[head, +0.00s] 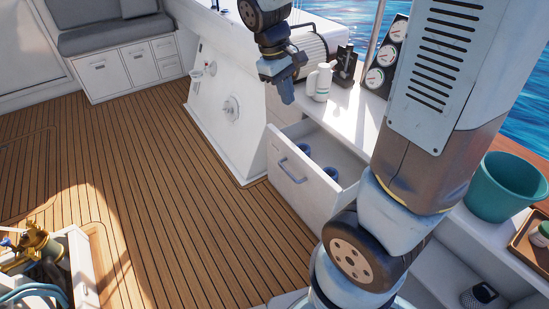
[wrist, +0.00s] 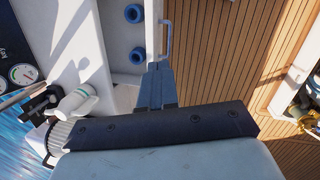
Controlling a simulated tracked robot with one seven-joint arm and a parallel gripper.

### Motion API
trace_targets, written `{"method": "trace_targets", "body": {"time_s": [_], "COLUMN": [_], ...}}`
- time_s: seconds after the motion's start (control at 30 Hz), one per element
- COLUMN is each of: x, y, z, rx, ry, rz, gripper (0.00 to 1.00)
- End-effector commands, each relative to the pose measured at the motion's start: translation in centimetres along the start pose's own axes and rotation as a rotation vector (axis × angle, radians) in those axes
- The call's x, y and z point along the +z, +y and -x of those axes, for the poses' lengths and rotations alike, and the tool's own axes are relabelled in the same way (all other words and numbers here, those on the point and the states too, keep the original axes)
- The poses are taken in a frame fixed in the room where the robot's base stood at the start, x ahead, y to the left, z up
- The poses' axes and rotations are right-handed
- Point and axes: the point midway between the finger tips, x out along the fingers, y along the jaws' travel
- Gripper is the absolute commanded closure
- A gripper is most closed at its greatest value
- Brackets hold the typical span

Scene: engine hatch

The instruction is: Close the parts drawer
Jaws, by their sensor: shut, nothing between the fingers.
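The parts drawer (head: 313,190) is pulled open from the white cabinet, with its front panel facing the wooden deck. A blue-grey bar handle (head: 291,170) is on the front panel; it also shows in the wrist view (wrist: 170,38). Blue round parts (head: 304,152) lie inside the drawer; two show in the wrist view (wrist: 134,13). My gripper (head: 287,98) is shut and empty, pointing down above the drawer's far end in the head view. In the wrist view its fingertips (wrist: 158,66) appear just below the handle and the drawer; I cannot tell their exact distance from it.
A white bottle (head: 319,82) and gauges (head: 382,66) stand on the counter close to my gripper. A white console (head: 225,105) stands left of the drawer. A teal bucket (head: 497,187) is at the right. The deck (head: 165,180) before the drawer is clear.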

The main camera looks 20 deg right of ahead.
Motion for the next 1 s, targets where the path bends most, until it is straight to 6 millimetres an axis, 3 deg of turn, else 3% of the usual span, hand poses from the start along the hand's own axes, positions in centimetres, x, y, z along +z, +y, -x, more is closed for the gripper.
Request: {"method": "trace_targets", "body": {"time_s": [0.4,1.0], "x": [-6.8,-13.6], "y": [-2.7,-7.6], "z": [-7.6,-19.1], "rx": [0.145,0.461], "ry": [-0.270,-0.641], "rz": [0.275,0.662], "gripper": [1.00,1.00]}}
